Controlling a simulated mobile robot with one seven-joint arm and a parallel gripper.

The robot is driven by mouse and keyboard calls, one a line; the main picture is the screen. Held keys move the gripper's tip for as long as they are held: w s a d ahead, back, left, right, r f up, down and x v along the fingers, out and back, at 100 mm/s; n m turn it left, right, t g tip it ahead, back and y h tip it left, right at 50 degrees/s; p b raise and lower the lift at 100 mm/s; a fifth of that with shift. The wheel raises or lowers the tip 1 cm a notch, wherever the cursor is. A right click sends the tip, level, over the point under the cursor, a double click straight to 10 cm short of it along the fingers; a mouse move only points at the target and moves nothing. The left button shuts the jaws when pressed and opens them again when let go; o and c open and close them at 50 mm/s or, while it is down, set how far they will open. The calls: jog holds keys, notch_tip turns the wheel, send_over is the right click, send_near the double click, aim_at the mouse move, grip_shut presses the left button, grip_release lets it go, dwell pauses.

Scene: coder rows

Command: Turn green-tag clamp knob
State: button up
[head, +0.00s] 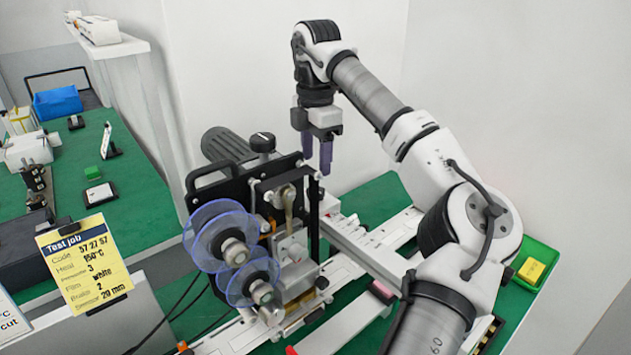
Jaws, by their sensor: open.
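The coder machine (262,190) stands on the green bench, with two clear blue-violet reels (222,235) on its front. A black knob (262,143) on a post sits on top of the machine. I cannot make out a green tag on any knob, so I cannot tell which is the green-tag clamp knob. My gripper (317,158) points down above the right rear of the machine, right of the black knob and apart from it. Its two violet fingers are open, and nothing shows between them. My arm hides part of the bench at the right.
A yellow test job card (82,262) stands at the front left. A white rail (365,250) runs beside the machine. A green tray (538,262) with a yellow block lies at the right. A second green bench (130,200) with small items is at the left.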

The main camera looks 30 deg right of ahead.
aim_at(316, 189)
notch_tip(316, 189, down, 7)
jog(key=shift+p, duration=0.8)
jog(key=c, duration=1)
